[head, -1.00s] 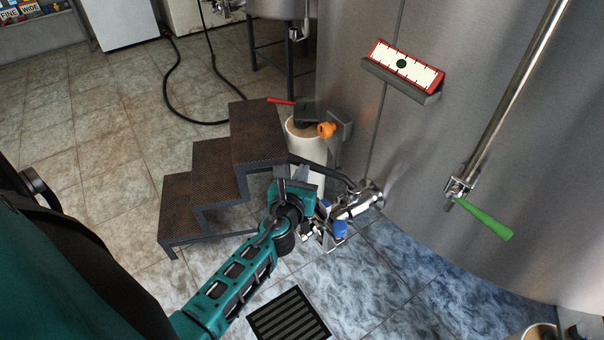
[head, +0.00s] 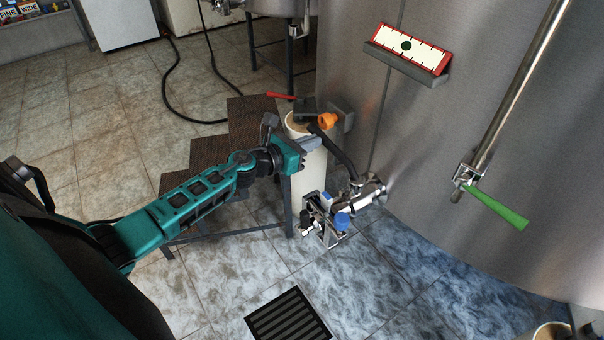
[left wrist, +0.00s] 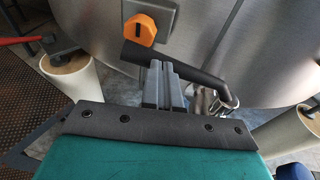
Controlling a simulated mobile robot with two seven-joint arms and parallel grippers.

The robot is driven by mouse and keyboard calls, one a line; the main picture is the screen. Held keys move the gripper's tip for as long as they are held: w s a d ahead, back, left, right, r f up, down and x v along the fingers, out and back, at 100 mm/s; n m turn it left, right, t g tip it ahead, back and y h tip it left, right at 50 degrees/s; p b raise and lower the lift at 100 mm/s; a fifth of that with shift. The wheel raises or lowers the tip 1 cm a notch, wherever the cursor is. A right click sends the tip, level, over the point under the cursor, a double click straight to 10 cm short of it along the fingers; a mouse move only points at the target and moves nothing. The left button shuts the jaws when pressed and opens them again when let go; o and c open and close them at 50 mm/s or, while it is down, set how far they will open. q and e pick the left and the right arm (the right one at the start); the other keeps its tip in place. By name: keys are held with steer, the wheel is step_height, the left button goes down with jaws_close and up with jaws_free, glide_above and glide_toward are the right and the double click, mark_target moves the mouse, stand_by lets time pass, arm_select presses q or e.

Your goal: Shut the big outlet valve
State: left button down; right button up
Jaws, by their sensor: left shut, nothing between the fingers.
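The big outlet valve (head: 368,192) is a shiny metal fitting low on the tank wall. Its long dark lever (head: 343,158) slants up and to the left from the valve body. My left gripper (head: 312,143) is shut and empty beside the lever, near its upper end. My right gripper is not in view.
An orange knob (head: 327,121) on a grey box sits on the tank wall above the lever. A pale cylindrical leg (head: 310,180) and dark steps (head: 215,150) stand close to my left arm. A green handle (head: 497,208) is at right.

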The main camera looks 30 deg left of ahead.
arm_select(q)
steer(key=shift+w+m+g+h+b, duration=0.3)
steer(key=shift+w+m+h+b, duration=0.4)
steer(key=shift+h+b, duration=0.25)
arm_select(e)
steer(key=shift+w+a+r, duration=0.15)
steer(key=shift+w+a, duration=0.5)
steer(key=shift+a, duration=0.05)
arm_select(q)
steer(key=shift+d+r, duration=0.1)
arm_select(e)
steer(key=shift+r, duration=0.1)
